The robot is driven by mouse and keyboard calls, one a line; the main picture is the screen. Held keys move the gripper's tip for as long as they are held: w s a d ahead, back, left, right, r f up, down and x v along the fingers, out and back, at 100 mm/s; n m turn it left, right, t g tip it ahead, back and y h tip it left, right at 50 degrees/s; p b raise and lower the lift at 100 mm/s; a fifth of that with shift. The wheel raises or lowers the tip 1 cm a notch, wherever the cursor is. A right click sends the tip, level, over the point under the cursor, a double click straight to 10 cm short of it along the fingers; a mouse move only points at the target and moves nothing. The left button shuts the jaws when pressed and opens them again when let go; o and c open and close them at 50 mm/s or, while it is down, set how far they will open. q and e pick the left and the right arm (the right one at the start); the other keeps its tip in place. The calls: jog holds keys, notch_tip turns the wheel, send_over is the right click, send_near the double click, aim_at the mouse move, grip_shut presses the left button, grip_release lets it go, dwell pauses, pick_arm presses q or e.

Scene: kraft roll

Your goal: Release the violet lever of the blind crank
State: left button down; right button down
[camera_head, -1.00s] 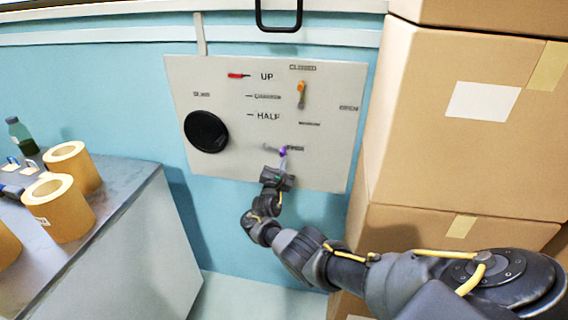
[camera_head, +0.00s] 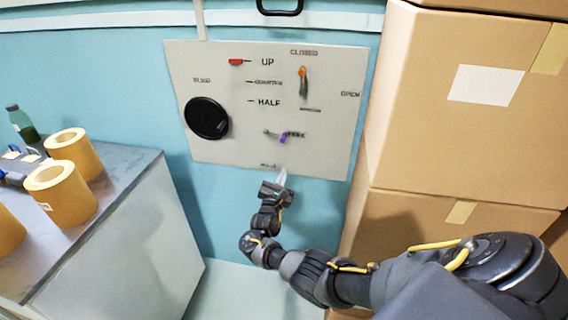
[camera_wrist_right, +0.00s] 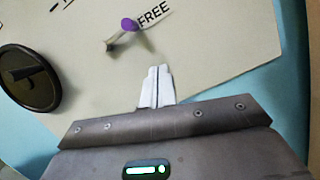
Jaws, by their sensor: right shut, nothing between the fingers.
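The violet lever (camera_head: 282,138) is on the lower part of the pale wall panel (camera_head: 220,80); its violet tip points right, at the word FREE. In the right wrist view the violet tip (camera_wrist_right: 129,25) is beside the FREE label (camera_wrist_right: 153,14), ahead of my fingertips and apart from them. My right gripper (camera_head: 281,175) is just below the lever, near the panel's bottom edge. Its pale fingers (camera_wrist_right: 157,84) are together with nothing between them. The black round crank (camera_head: 207,118) is at the panel's left. My left gripper is not in view.
An orange-tipped lever (camera_head: 303,74) and a red pointer (camera_head: 236,62) are higher on the panel. Stacked cardboard boxes (camera_head: 450,140) stand close on the right. A grey table (camera_head: 120,170) with kraft rolls (camera_head: 62,194) and a bottle (camera_head: 22,122) is on the left.

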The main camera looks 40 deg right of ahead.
jog(key=shift+v, duration=0.85)
jog(key=shift+f, duration=0.1)
